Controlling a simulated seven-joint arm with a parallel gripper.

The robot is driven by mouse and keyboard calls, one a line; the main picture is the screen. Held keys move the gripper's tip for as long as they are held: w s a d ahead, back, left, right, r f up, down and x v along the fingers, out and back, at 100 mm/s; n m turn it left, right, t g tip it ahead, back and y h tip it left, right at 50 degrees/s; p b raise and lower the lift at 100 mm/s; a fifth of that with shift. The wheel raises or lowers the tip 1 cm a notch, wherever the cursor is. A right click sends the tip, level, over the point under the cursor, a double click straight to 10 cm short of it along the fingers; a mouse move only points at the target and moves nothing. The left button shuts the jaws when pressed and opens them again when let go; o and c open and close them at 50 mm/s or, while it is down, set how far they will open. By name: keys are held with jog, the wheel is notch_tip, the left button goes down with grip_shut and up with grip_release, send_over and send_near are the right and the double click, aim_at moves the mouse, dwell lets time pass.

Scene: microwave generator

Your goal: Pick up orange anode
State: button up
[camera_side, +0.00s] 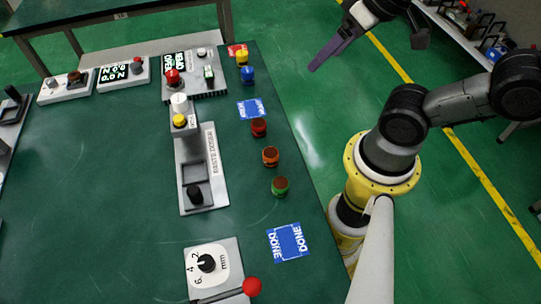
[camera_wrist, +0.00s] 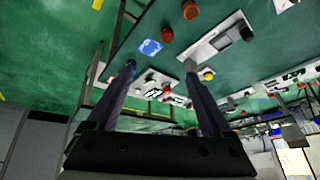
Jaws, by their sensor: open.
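The orange anode (camera_side: 270,157) stands upright on the green table near its right edge, between a red one (camera_side: 259,127) and a green one (camera_side: 280,186). My gripper (camera_side: 318,62) is high beyond the table's right edge, well apart from the anodes. Its purple fingers are spread and empty in the wrist view (camera_wrist: 160,74). In the side view one finger mostly shows.
A grey paste doser (camera_side: 205,150) stands left of the anodes. Blue cards lie above (camera_side: 252,109) and below (camera_side: 288,242) the anode row. A dial box (camera_side: 208,263) and a red-knobbed lever (camera_side: 251,287) are at the front. Yellow (camera_side: 242,57) and blue (camera_side: 248,75) pieces stand at the back.

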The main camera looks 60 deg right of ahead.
jog(key=m, duration=0.2)
jog(key=m+g, duration=0.6)
jog(key=m, duration=0.4)
send_over(270, 153)
notch_tip(270, 153, down, 12)
notch_tip(270, 153, down, 14)
jog(key=shift+r, duration=0.2)
jog(key=shift+c, duration=0.2)
grip_shut()
